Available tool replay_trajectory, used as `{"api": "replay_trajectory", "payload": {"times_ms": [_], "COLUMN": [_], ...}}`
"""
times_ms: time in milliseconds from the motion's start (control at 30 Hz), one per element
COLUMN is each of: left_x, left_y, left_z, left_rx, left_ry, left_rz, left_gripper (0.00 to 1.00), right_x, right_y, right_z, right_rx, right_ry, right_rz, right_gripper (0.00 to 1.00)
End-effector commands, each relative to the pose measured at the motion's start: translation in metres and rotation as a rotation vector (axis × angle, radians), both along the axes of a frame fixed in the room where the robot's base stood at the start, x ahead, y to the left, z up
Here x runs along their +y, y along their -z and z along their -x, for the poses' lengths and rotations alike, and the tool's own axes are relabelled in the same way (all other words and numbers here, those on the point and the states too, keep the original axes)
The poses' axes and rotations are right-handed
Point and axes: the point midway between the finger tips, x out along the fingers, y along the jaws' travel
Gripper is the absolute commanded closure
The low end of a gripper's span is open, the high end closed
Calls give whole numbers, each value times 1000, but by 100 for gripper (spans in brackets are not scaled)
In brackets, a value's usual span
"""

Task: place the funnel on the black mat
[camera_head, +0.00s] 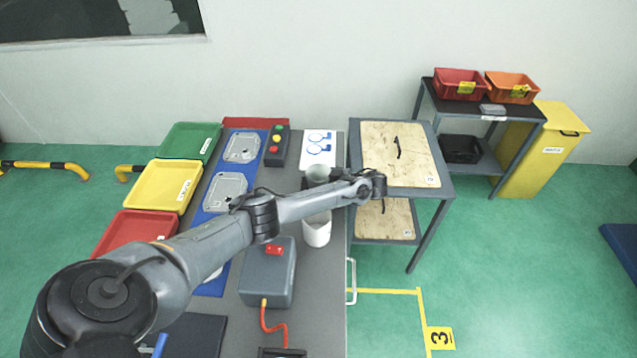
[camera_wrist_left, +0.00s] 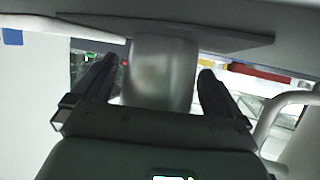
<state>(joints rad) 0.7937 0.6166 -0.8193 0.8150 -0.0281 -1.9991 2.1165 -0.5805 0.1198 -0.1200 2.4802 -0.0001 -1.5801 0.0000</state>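A grey, round-sided vessel (camera_head: 317,175), which looks like the funnel, stands on the grey table beyond my left forearm; the arm partly covers it. My left gripper (camera_head: 347,176) is at the arm's far end, just right of it, and small in the head view. In the left wrist view, the open left gripper (camera_wrist_left: 158,68) has a grey metallic rounded body (camera_wrist_left: 163,75) between its fingers, with a gap at the left finger. A dark mat (camera_head: 200,338) lies at the table's near left, partly hidden by my arm. My right gripper is not in view.
A white container (camera_head: 317,230) stands just below the arm. A grey box with a red switch (camera_head: 268,275) is left of it. Green (camera_head: 188,141), yellow (camera_head: 163,185) and red (camera_head: 133,230) trays line the left. A wood-topped cart (camera_head: 400,155) stands at right.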

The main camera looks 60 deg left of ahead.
Motion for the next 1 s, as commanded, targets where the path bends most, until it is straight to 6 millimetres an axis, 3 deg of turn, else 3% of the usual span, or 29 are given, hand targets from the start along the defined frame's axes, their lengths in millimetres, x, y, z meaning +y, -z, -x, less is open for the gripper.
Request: {"api": "replay_trajectory", "payload": {"times_ms": [367, 633, 1000], "left_x": [-7, -42, -84], "left_y": [-6, -25, -43], "left_z": [-4, -27, -54], "left_rx": [0, 0, 0], "left_ry": [0, 1, -1], "left_rz": [0, 1, 0], "left_gripper": [0, 0, 0], "right_x": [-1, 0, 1], "right_y": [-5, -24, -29], "right_z": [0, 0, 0], "right_rx": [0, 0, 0], "right_ry": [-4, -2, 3], "right_rz": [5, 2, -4], "right_gripper": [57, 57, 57]}}
